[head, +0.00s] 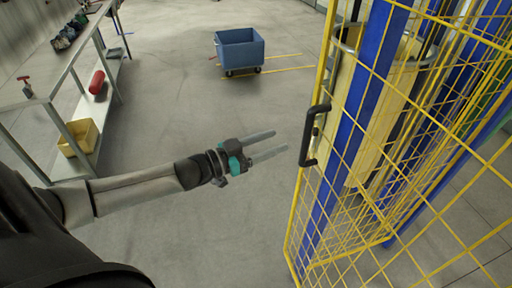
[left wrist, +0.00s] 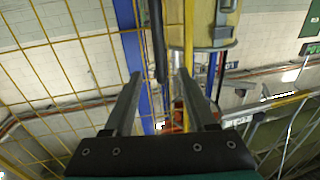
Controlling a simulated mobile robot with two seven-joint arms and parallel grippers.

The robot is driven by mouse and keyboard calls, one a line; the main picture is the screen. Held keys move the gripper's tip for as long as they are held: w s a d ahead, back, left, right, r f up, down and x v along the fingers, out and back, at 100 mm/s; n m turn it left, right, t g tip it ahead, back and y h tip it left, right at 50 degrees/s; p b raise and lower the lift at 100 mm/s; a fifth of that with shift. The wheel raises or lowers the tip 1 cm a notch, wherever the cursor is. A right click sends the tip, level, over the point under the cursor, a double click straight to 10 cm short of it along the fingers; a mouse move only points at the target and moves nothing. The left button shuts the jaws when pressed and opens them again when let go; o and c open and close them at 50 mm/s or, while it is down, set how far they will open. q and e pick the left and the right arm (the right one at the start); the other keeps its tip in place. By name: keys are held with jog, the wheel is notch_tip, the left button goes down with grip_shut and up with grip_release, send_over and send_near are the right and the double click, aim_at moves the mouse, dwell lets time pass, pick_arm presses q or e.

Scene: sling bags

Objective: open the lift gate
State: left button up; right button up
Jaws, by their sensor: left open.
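The lift gate (head: 345,225) is a yellow wire-mesh panel with blue uprights on the right of the head view. A black bar handle (head: 308,140) is fixed upright near its left edge. My left gripper (head: 281,141) is open and empty, just left of the handle, its two grey fingers pointing at it with a small gap. In the left wrist view the handle (left wrist: 157,40) shows as a dark bar ahead of and between the open fingertips (left wrist: 160,74). The gate looks closed, but I cannot tell for sure. My right gripper is not in view.
A blue wheeled cart (head: 240,50) stands at the back on the floor by yellow lines. A grey shelf rack (head: 75,165) on the left holds a yellow bin (head: 78,138) and a red cylinder (head: 97,82). The floor between the rack and the gate is clear.

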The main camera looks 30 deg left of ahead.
pick_arm(q)
jog(key=shift+v, duration=2)
jog(key=s+a+f+n+g+y+b, duration=0.1)
jog(key=s+a+f+y+b, duration=0.15)
jog(key=f, duration=0.95)
jog(key=s+a+f+n+g+y+b, duration=0.15)
jog(key=a+f+y+b, duration=0.25)
jog(key=f, duration=0.8)
jog(key=s+f+g+y+b, duration=0.1)
jog(key=s+f, duration=0.2)
jog(key=f, duration=0.3)
jog(key=s+f+n+g+b, duration=0.1)
jog(key=s+f, duration=0.1)
jog(key=f, duration=0.3)
jog(key=s+f+g+y+b, duration=0.1)
jog(key=s+f+b, duration=0.15)
jog(key=f, duration=0.35)
jog(key=s+d+f+g+b, duration=0.2)
jog(key=s+d+f+g, duration=0.1)
jog(key=s+f, duration=0.4)
jog(key=s+d+f+g+b, duration=0.2)
jog(key=s+d+f, duration=0.4)
jog(key=s, duration=0.5)
jog(key=s+d+f+g+b, duration=0.2)
jog(key=s+d+f+g, duration=0.2)
jog(key=s+f, duration=0.5)
jog(key=shift+d+f+b, duration=0.3)
jog(key=shift+d+f, duration=0.15)
jog(key=shift+f, duration=0.25)
jog(key=shift+c, duration=0.6)
